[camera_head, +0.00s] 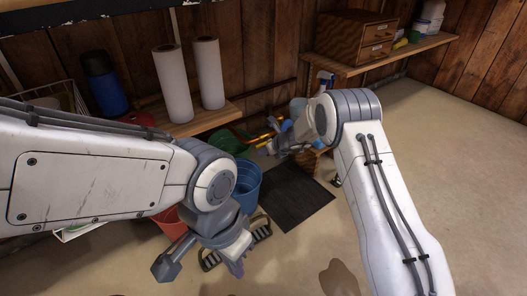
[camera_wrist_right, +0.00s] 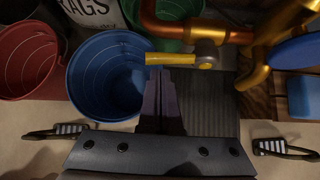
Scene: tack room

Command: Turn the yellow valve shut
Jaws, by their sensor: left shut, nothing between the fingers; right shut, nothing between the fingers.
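The yellow valve (camera_wrist_right: 178,59) is a lever on a grey hub at the copper pipe (camera_wrist_right: 230,37). In the right wrist view the lever points left from its hub, over the edge of the blue bucket. My right gripper (camera_wrist_right: 165,74) is shut and empty, its fingertips at the lever's lower side; I cannot tell whether they touch it. In the head view my right gripper (camera_head: 272,147) is beside the pipework, and a small bit of yellow shows there. My left gripper (camera_head: 238,266) is shut and empty, low over the floor, away from the valve.
A dark mat (camera_head: 297,198) lies on the floor. Paper towel rolls (camera_head: 172,84) stand on a wooden shelf (camera_head: 210,122). The floor at right is mostly clear.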

